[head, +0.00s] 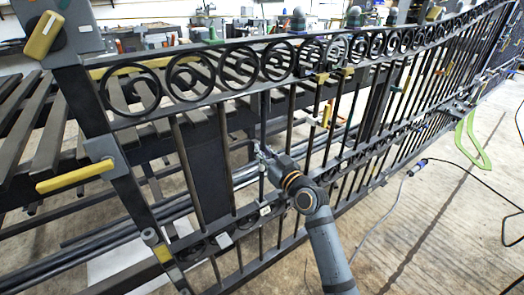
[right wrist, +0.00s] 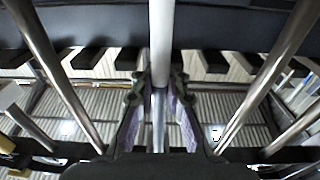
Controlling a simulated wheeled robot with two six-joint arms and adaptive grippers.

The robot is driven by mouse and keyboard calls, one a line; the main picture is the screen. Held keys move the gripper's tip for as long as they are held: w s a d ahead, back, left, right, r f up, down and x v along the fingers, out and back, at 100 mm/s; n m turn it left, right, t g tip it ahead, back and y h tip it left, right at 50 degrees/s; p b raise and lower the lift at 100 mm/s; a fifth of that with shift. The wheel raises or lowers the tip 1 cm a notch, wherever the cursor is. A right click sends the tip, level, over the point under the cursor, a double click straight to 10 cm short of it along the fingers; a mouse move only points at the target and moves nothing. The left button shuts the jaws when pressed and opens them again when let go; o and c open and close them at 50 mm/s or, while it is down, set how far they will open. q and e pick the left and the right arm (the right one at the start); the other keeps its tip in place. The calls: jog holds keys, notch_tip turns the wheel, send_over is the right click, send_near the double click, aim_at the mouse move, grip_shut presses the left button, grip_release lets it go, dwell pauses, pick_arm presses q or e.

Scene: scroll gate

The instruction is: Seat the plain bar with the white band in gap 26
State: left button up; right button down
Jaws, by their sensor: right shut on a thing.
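My right gripper (head: 262,153) reaches the black scroll gate (head: 222,150) from the front, at the middle height of its bars. It is shut on an upright bar (head: 263,118). In the right wrist view, the two fingers (right wrist: 160,88) close around this bar (right wrist: 158,120); its upper stretch is pale white and its lower stretch grey. The bar stands between neighbouring bars of the gate. Whether its ends sit in the rails cannot be told. No gap number is legible, so I cannot tell which gap is 26. My left gripper is not in view.
Yellow-handled clamps (head: 75,178) are on the gate's left post. Grey slats (head: 35,125) and long tubes (head: 125,235) lie behind the gate. A green loop (head: 470,145) and dark cables lie on the floor at right. The floor in front right is mostly clear.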

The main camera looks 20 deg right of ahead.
jog(key=shift+w+a+f+g+p, duration=0.2)
jog(key=shift+w+g+p, duration=0.1)
jog(key=shift+w+p, duration=0.35)
jog(key=c, duration=1.3)
grip_release()
jog(key=v, duration=1.2)
jog(key=shift+a, duration=0.1)
